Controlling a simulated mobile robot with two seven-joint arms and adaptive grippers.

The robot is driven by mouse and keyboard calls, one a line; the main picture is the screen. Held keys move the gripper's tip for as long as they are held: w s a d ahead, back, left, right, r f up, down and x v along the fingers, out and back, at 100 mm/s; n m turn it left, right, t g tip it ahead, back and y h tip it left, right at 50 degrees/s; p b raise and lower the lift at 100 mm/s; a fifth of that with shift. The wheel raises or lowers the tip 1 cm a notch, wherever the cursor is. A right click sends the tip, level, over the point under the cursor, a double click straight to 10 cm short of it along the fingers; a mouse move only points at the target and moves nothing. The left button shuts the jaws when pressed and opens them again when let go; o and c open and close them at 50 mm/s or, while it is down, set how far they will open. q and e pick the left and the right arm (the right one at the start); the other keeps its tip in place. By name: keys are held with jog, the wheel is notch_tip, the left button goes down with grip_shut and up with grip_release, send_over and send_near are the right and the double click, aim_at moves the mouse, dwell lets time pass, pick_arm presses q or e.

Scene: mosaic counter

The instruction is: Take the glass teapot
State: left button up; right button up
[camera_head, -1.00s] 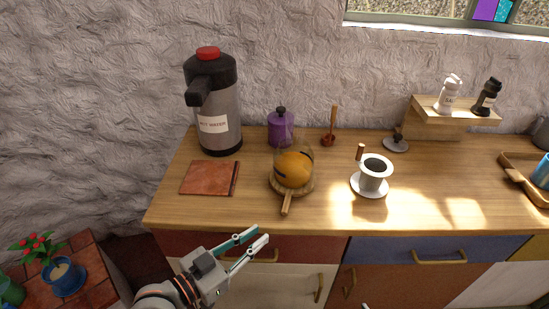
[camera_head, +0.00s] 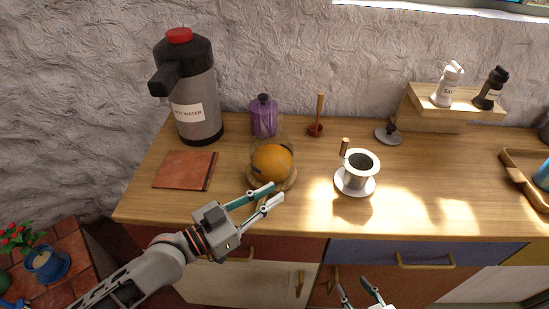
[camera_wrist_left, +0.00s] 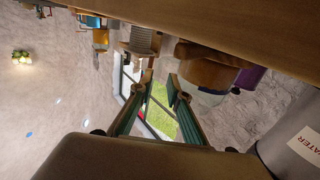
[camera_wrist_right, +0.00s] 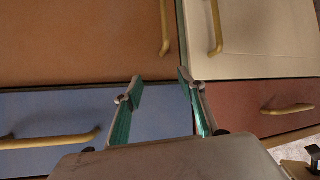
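The glass teapot (camera_head: 272,160), a clear round vessel with amber contents, sits on a round wooden board (camera_head: 254,183) on the counter. My left gripper (camera_head: 276,193) is open and empty, with its fingertips just in front of the teapot and board. The fingers cover the board's front side and handle. In the left wrist view, which is upside down, the clear glass (camera_wrist_left: 203,97) and the board (camera_wrist_left: 208,72) show beyond the right finger. My right gripper (camera_head: 358,287) is open and empty, low in front of the drawers; it also shows in the right wrist view (camera_wrist_right: 160,78).
A hot water dispenser (camera_head: 195,105), a red-brown book (camera_head: 185,170) and a purple canister (camera_head: 263,118) stand left of or behind the teapot. A white cup dripper (camera_head: 357,175) on a saucer stands to the right. The counter between them is clear.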

aim_at(287, 185)
pick_arm(q)
jog(key=shift+p+x, duration=0.45)
jog(key=shift+x, duration=2.6)
jog(key=shift+s+d, duration=0.1)
grip_shut()
jog(key=shift+r, duration=0.25)
